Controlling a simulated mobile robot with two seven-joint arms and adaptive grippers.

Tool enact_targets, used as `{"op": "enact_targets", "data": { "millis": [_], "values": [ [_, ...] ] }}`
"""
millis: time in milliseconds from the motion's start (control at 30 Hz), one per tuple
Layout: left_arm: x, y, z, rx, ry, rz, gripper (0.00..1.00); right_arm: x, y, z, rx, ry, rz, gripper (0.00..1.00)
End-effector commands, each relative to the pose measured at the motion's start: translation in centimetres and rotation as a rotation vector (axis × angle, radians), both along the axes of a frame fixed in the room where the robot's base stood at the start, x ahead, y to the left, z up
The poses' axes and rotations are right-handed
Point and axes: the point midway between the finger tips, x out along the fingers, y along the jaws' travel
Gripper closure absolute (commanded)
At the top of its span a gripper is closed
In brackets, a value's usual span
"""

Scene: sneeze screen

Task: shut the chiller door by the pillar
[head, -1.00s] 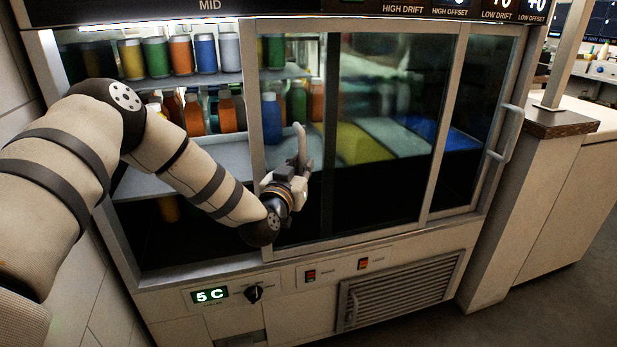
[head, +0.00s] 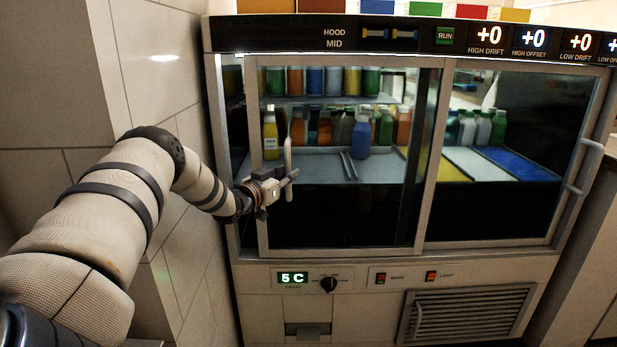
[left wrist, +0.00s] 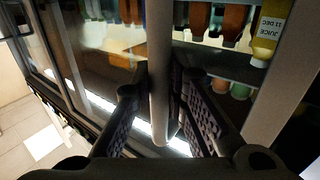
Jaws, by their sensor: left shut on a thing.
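The chiller's left glass sliding door (head: 345,215) stands beside the tiled pillar (head: 155,60). A narrow dark strip shows between the door's left frame edge and the cabinet's left post (head: 222,150). My left gripper (head: 280,184) is shut on the door's upright bar handle (head: 288,160). In the left wrist view the handle (left wrist: 160,60) runs between the two fingers of my left gripper (left wrist: 160,100). My right gripper is not in view.
The right sliding door (head: 500,150) with its own handle (head: 582,168) covers the right side. Bottles (head: 325,128) and cans stand on shelves behind the glass. My left arm passes close to the pillar.

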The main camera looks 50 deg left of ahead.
Motion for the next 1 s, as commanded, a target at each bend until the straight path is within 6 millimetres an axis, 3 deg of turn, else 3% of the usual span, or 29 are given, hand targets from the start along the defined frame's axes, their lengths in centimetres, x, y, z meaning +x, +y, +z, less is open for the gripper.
{"op": "enact_targets", "data": {
  "millis": [200,633,667,733,1000],
  "values": [
    [-1.4,1.4,-0.2,-0.002,0.006,0.002,1.0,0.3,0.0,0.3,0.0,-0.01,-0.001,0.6],
    [-1.7,1.6,-0.3,-0.002,0.006,0.003,1.0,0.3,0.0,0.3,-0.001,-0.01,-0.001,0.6],
    [-1.7,1.6,-0.3,-0.002,0.006,0.003,0.84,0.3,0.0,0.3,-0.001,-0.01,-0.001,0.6],
    [-1.7,1.6,-0.3,-0.002,0.006,0.003,0.68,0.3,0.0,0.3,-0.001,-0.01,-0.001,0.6],
    [-1.6,1.6,-0.1,-0.001,0.002,0.001,0.65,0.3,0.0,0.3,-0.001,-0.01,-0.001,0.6]
  ]
}}
